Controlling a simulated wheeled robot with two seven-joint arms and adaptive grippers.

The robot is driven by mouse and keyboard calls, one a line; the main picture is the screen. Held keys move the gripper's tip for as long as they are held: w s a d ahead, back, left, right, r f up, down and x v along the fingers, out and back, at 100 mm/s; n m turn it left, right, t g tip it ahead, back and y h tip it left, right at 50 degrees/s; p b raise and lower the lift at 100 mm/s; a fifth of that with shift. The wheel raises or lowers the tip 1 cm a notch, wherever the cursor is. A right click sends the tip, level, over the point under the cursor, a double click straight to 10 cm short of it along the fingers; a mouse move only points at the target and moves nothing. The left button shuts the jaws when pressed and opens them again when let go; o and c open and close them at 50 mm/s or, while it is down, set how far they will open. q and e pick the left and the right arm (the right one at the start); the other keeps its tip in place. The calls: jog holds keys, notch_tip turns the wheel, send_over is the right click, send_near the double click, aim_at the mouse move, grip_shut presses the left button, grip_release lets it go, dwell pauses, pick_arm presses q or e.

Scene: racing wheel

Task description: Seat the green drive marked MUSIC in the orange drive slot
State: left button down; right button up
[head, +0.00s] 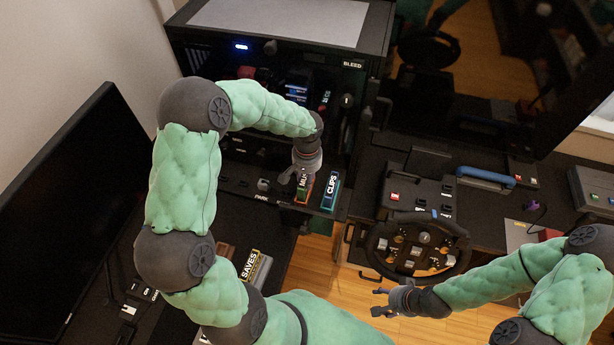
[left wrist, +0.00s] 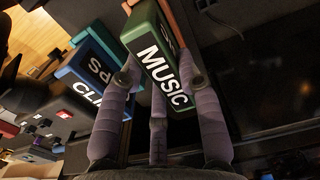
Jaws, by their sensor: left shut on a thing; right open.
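The green drive marked MUSIC (left wrist: 160,62) is between the fingers of my left gripper (left wrist: 161,84) in the left wrist view, which is shut on it. In the head view my left gripper (head: 300,176) holds the drive (head: 304,187) at the console's front edge, its label partly covered by the fingers. An orange edge, seemingly the drive slot (left wrist: 174,22), shows right behind the drive's far end in the left wrist view. I cannot tell how deep the drive sits in it. My right gripper (head: 382,301) is open and empty, below the racing wheel.
A blue drive marked CLIPS (head: 330,191) stands close to the right of the MUSIC drive. A drive marked SAVES (head: 250,265) lies at lower left. The racing wheel (head: 418,246) is to the right. A dark monitor (head: 55,215) stands at left.

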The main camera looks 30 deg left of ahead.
pick_arm(q)
jog(key=shift+f+b, duration=0.35)
jog(key=shift+f, duration=0.15)
jog(key=c, duration=0.8)
grip_release()
notch_tip(320, 180, up, 12)
jog(key=shift+r, duration=0.1)
